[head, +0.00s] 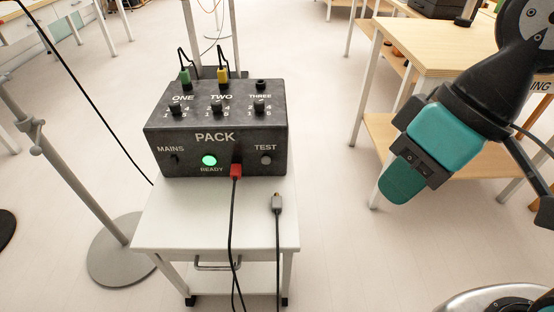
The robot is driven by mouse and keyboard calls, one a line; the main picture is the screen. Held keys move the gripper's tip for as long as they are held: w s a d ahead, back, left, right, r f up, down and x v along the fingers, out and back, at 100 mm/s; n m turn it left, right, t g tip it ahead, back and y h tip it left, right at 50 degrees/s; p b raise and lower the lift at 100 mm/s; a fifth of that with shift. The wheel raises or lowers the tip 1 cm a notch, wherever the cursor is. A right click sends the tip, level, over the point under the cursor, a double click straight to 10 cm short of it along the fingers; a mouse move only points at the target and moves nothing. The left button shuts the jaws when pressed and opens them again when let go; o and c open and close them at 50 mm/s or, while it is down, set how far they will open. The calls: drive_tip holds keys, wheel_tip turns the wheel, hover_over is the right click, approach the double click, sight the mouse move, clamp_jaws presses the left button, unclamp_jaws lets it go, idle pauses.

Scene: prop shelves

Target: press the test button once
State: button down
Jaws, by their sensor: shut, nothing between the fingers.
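A black box marked PACK (216,128) stands on a small white table. On its front face, the test button (266,160) is a small round grey knob under the word TEST, at the right. The ready light (209,160) glows green. A red plug (236,171) sits in the front, between the light and the button. My gripper (402,180) is at the right, teal and pointing down-left, well apart from the box. It is shut and empty. Its fingertips are partly hidden by its own body.
A loose grey plug (277,203) on a black cable lies on the white table (170,225) in front of the box. Green (185,76) and yellow (222,75) plugs stand on top. A grey stand (75,185) is at the left. A wooden table (430,50) is behind my arm.

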sight(266, 161)
drive_tip(key=w+a+f+m+t+y+b, duration=0.1)
drive_tip(key=w+a+f+t+y+b, duration=0.1)
drive_tip(key=w+a+f+b, duration=0.3)
drive_tip(key=w+a+f+m+t+y+b, duration=0.2)
drive_tip(key=w+a+f+t+b, duration=0.3)
drive_tip(key=w+f+b, duration=0.4)
drive_tip(key=w+a+f+m+t+y+b, duration=0.2)
drive_tip(key=w+f+b, duration=0.5)
drive_tip(key=f+b, duration=0.7)
drive_tip(key=shift+w+a+f+t+y, duration=0.1)
drive_tip(key=shift+a+f+t+y, duration=0.1)
drive_tip(key=shift+a+f+t, duration=0.4)
drive_tip(key=shift+w+a+f+t+y, duration=0.2)
drive_tip(key=shift+a+f, duration=0.2)
drive_tip(key=shift+f, duration=0.45)
drive_tip(key=shift+w+a+f+t+y, duration=0.1)
drive_tip(key=shift+a+f+t+y, duration=0.1)
drive_tip(key=shift+a+f+t, duration=0.4)
drive_tip(key=shift+w+d+f+m, duration=0.1)
drive_tip(key=shift+f+m, duration=0.1)
drive_tip(key=shift+m, duration=0.1)
drive_tip(key=shift+r, duration=0.1)
drive_tip(key=shift+w, duration=0.15)
drive_tip(key=shift+w, duration=0.3)
drive_tip(key=shift+w+d+p, duration=0.2)
drive_tip(key=shift+w+p, duration=1.1)
drive_tip(key=shift+w, duration=2.7)
